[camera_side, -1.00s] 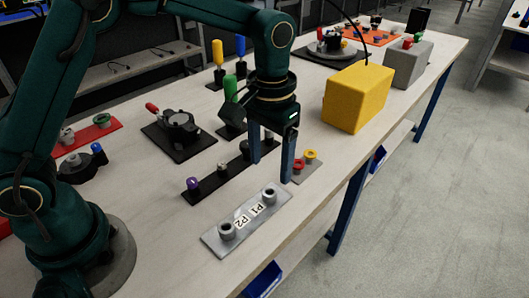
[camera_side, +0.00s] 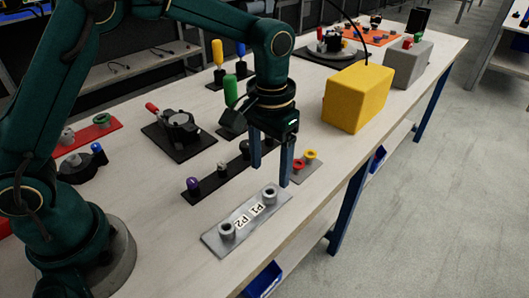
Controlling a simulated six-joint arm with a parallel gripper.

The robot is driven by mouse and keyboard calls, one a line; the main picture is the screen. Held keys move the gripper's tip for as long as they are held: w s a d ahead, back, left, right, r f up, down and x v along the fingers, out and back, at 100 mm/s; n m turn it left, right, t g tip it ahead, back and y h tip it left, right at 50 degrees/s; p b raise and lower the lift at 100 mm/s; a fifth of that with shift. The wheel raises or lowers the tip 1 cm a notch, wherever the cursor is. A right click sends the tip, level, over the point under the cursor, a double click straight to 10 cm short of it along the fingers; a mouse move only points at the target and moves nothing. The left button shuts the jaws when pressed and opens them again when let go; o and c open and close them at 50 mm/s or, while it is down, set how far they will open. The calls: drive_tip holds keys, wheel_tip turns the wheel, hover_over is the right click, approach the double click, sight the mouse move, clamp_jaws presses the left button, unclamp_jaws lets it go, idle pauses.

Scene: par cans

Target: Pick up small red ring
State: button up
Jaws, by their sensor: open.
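A small red ring (camera_side: 298,165) sits on a small grey plate (camera_side: 305,174), beside a yellow ring (camera_side: 310,155). My gripper (camera_side: 270,175) is open and points down, with its two blue fingers apart. Its right finger shows just left of the red ring and partly in front of the plate. I cannot tell the exact gap between the finger and the ring. Nothing shows between the fingers except the black strip and table behind.
A grey plate marked P1 and P2 (camera_side: 245,222) with two grey posts lies in front. A black strip (camera_side: 210,188) with several small parts lies left of my gripper. A yellow box (camera_side: 357,97) stands behind the rings. The table's right edge is close by.

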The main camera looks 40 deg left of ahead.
sight(298, 164)
drive_tip(key=shift+w+a+f+t, duration=0.1)
drive_tip(key=shift+w+f+t, duration=0.6)
drive_tip(key=shift+w, duration=0.7)
drive_tip(key=shift+w+a+f+t, duration=0.1)
drive_tip(key=shift+w+f+t, duration=0.65)
drive_tip(key=shift+w, duration=0.65)
drive_tip(key=shift+w+a+f+t, duration=0.1)
drive_tip(key=shift+w+f+t, duration=0.6)
drive_tip(key=shift+w, duration=0.7)
drive_tip(key=shift+r, duration=0.2)
clamp_jaws()
